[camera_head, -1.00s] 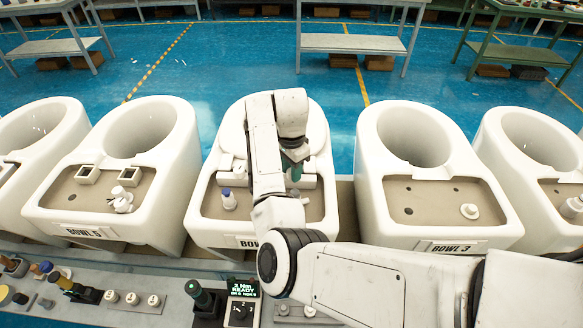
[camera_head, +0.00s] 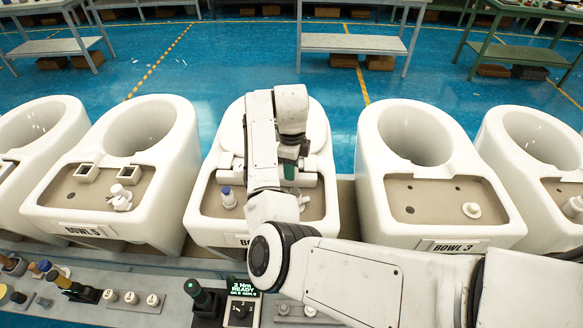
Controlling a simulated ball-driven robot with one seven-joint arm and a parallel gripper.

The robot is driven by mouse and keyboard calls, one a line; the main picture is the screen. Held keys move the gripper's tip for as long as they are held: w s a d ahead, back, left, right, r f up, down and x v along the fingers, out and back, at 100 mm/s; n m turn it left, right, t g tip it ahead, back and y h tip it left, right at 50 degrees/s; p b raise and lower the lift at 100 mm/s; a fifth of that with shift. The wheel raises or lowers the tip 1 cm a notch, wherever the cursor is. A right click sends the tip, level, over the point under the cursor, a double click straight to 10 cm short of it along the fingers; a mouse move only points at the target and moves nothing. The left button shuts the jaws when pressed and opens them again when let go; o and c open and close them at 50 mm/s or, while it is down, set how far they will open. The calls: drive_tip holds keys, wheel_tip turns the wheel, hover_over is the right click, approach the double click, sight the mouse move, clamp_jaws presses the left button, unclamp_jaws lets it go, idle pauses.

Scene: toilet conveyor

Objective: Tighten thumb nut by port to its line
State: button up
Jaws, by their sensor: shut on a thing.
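The middle bowl (camera_head: 212,190) is white, with a tan deck at its front and a label partly covered by my arm. My gripper (camera_head: 289,172) points down over the right part of the deck, near a white block. It is shut on a small dark green piece, mostly hidden by the jaws and arm. I cannot make out a thumb nut, its port or its line here.
Bowl 5 (camera_head: 176,170) stands left and bowl 3 (camera_head: 367,165) right, each with deck fittings. Blue floor lies behind.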

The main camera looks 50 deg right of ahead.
drive_tip(key=shift+r+m+b, duration=0.1)
drive_tip(key=shift+m+b, duration=0.35)
drive_tip(key=shift+m, duration=1.45)
drive_tip(key=shift+w, duration=0.1)
drive_tip(key=o, duration=0.8)
drive_tip(key=shift+c, duration=0.2)
wheel_tip(320, 180, up, 11)
drive_tip(key=b, duration=0.1)
drive_tip(key=shift+b, duration=0.3)
drive_tip(key=shift+f, duration=0.2)
